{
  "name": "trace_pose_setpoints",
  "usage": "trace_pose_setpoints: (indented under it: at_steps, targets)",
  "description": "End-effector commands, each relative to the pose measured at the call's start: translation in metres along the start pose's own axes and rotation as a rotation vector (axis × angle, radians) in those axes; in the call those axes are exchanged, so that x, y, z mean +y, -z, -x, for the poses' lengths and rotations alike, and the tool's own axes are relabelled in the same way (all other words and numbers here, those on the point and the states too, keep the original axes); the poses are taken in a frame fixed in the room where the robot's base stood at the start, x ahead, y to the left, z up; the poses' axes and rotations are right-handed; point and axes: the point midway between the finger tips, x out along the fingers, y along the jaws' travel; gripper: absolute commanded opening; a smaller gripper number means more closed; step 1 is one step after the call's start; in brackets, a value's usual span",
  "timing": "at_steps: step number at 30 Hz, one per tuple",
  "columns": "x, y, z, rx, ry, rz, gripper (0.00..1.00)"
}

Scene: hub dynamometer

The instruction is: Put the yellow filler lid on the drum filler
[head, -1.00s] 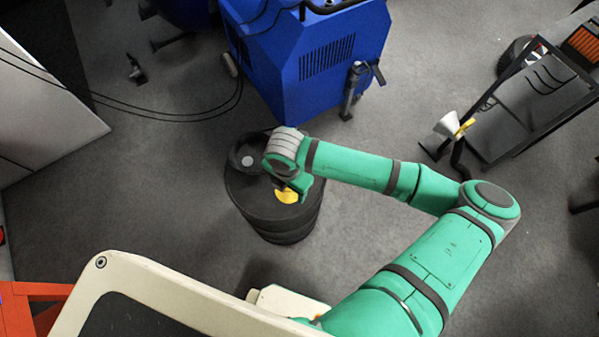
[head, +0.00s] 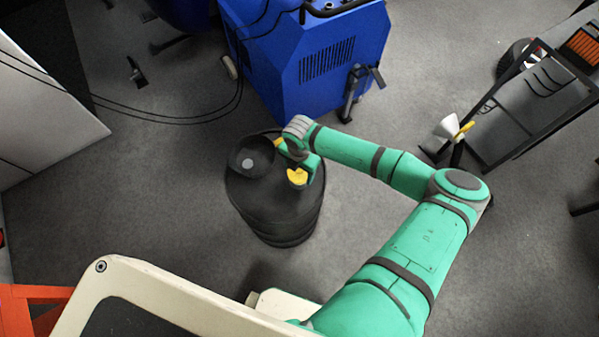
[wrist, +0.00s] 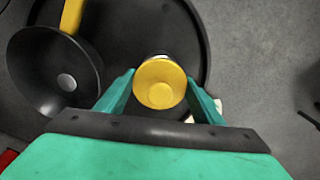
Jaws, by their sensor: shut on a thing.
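My gripper (head: 297,172) is over the right part of the black drum's top in the head view. It is shut on the yellow filler lid (head: 297,178). In the wrist view the round yellow lid (wrist: 160,84) sits between the two green fingers, over the dark drum top (wrist: 190,30). A thin pale rim shows just behind the lid; I cannot tell whether it is the drum filler or whether the lid touches it. A black funnel-like bowl (head: 250,158) with a grey centre is at the drum's (head: 272,212) left; a yellow strip (wrist: 72,14) shows beside it.
A blue machine (head: 315,60) stands behind the drum. Black cables run across the floor to the left. A dark cart (head: 525,105) with a white funnel (head: 447,127) nearby is at the right.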

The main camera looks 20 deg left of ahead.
Motion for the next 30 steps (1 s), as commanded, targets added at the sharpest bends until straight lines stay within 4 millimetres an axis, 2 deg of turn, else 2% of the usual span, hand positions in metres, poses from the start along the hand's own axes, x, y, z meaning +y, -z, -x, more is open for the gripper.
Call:
trace_pose_setpoints:
  at_steps: [4,28,29,30]
  targets:
    - [0.0,-0.001,-0.014,-0.002,0.0,0.0,0.4]
    - [0.0,0.0,-0.026,-0.001,-0.001,-0.001,0.4]
    - [0.0,0.0,-0.026,-0.001,-0.001,-0.001,0.69]
    - [0.0,0.0,-0.026,-0.001,-0.001,-0.001,0.78]
